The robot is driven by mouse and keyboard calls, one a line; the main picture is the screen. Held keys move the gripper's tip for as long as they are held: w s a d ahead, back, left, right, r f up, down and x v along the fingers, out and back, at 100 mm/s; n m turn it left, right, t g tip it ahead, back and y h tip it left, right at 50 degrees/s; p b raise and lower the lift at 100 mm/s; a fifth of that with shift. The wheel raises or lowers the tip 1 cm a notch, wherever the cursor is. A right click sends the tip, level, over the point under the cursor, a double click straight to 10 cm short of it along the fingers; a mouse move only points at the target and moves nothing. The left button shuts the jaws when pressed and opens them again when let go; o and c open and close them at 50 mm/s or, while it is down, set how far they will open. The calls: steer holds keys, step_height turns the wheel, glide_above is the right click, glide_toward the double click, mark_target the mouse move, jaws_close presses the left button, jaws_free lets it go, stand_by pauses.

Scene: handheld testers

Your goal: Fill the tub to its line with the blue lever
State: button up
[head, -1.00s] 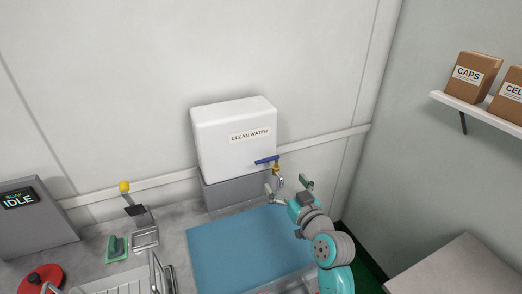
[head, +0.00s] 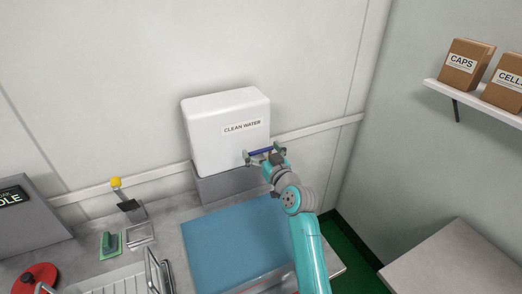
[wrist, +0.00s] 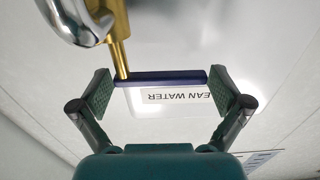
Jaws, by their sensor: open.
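The blue lever (head: 261,151) sits on the tap of the white tank marked CLEAN WATER (head: 210,135). In the wrist view the lever (wrist: 165,77) lies crosswise from a brass stem (wrist: 120,45), with a chrome spout (wrist: 85,18) beside it. My gripper (head: 262,154) is at the lever. In the wrist view my gripper (wrist: 165,92) is open, one finger near each end of the lever. A small gap seems to show on each side; contact is not clear. No tub or fill line can be made out.
A blue mat (head: 225,245) lies on the counter below the tank. To the left are a sink edge, a green scrubber (head: 109,242), a yellow-knobbed lever (head: 116,183) and a red round lid (head: 35,277). A shelf (head: 480,103) holds boxes at right.

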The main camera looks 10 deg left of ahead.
steer(key=c, duration=1.4)
steer(key=shift+c, duration=0.2)
steer(key=shift+n+g+y, duration=0.3)
steer(key=shift+y, duration=0.1)
steer(key=shift+s+d+n+g+y, duration=0.15)
steer(key=shift+d+n+g+y, duration=0.05)
steer(key=shift+n+g+y, duration=0.85)
steer(key=shift+s+d+n+g+y, duration=0.25)
steer(key=shift+n+g+y, duration=0.55)
steer(key=shift+g, duration=0.4)
steer(key=shift+s+d+n+g+y, duration=0.1)
steer(key=shift+d+n+g+y, duration=0.1)
steer(key=shift+n+g+y, duration=0.85)
steer(key=shift+s, duration=0.1)
steer(key=o, duration=1.4)
steer(key=shift+o, duration=0.2)
